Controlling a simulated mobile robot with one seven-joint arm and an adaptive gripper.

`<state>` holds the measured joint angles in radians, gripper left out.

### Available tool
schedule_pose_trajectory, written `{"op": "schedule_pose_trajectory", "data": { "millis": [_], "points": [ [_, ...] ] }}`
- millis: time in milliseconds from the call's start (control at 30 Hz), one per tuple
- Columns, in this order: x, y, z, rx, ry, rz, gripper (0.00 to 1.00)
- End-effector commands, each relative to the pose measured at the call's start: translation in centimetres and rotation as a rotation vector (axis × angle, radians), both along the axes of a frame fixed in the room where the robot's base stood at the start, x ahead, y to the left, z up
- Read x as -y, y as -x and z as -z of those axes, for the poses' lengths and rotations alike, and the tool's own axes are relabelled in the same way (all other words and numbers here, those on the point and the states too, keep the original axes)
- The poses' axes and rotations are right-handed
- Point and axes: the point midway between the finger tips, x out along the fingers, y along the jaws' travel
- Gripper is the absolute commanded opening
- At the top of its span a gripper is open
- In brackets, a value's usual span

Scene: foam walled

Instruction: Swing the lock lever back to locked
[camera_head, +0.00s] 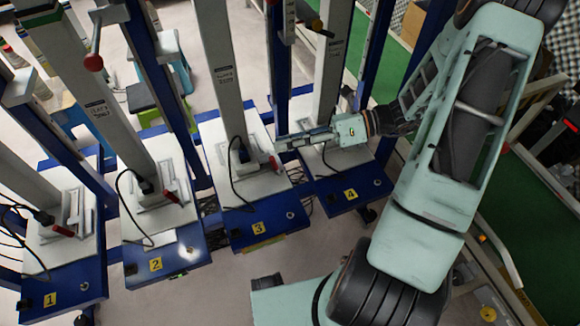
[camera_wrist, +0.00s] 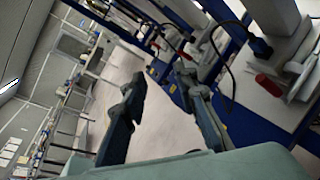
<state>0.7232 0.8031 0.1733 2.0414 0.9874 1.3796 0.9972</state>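Several numbered stations stand in a row in the head view, each with a white plate on a blue base. Red-tipped levers show at station 1 (camera_head: 62,230), station 2 (camera_head: 171,196) and station 3 (camera_head: 273,163). No red lever is clearly visible at station 4, where my arm covers part of the plate. My gripper (camera_head: 280,143) is just above the station 3 lever's red end in the picture; contact cannot be told. The wrist view shows my gripper (camera_wrist: 162,88) with fingers apart and nothing between them. A red handle (camera_wrist: 268,85) lies right of the fingers; its station is unclear.
Tall columns, such as the grey one (camera_head: 218,60), rise from the plates, with blue posts (camera_head: 280,60) between them. Black cables (camera_head: 237,185) loop over the plates. Floor is clear in front of the bases.

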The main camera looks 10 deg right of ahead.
Motion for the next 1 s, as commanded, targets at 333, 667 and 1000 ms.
{"op": "schedule_pose_trajectory", "data": {
  "millis": [333, 667, 1000],
  "points": [
    [-1.2, 3.7, 3.1, 0.083, 0.179, -0.252, 0.27],
    [-1.2, 4.3, 3.7, 0.101, 0.211, -0.299, 0.27],
    [-1.1, 4.2, 3.6, 0.106, 0.208, -0.295, 0.01]
  ]
}}
